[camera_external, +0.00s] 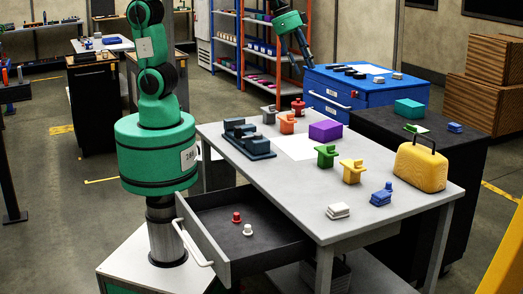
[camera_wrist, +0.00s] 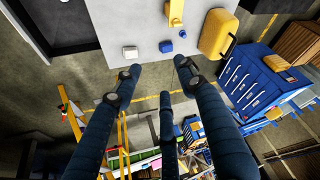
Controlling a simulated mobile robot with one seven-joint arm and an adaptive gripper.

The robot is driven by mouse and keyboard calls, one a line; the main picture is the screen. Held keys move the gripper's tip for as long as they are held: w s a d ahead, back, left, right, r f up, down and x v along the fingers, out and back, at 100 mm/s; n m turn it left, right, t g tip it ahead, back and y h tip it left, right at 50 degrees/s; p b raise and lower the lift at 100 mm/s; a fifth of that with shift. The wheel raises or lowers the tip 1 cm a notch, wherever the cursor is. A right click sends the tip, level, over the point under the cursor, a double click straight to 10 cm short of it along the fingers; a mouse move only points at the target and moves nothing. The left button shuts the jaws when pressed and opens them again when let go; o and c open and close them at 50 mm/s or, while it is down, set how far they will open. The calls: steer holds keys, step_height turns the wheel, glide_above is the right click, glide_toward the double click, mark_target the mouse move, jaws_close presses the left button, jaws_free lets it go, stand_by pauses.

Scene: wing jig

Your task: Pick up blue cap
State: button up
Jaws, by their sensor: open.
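The blue cap (camera_external: 388,186) is a small rounded piece on or right beside a blue block (camera_external: 379,198) near the table's front right edge. In the wrist view the cap (camera_wrist: 183,34) shows as a small blue dot beside the block (camera_wrist: 166,46). My gripper (camera_external: 303,50) is high at the back of the external view, in front of the shelves, with dark fingers pointing down. In the wrist view its long fingers (camera_wrist: 160,90) are spread wide with nothing between them. The cap lies beyond the fingertips, well apart from them.
The grey table (camera_external: 380,235) holds a yellow case (camera_external: 421,168), a yellow part (camera_external: 352,171), a green part (camera_external: 326,156) and a white block (camera_external: 338,211). An open drawer (camera_external: 272,240) holds a red piece (camera_external: 236,217) and a white piece (camera_external: 248,230).

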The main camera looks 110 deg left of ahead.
steer(key=w+a+f+p, duration=0.2)
steer(key=w+f, duration=1)
steer(key=w, duration=0.5)
steer(key=w+a+p+x, duration=0.1)
steer(key=a+x, duration=0.2)
steer(key=x, duration=1.7)
steer(key=shift+w+a+r+g, duration=0.2)
steer(key=shift+w+r+g, duration=0.05)
steer(key=shift+g, duration=0.05)
glide_toward(388, 187)
steer(key=shift+w+a+f, duration=0.25)
steer(key=shift+w+f, duration=0.1)
steer(key=shift+f, duration=0.15)
steer(key=shift+w+a+f, duration=0.3)
steer(key=shift+f, duration=0.2)
steer(key=shift+f, duration=0.1)
steer(key=shift+b+x, duration=0.3)
steer(key=shift+x, duration=2.2)
steer(key=shift+w, duration=0.15)
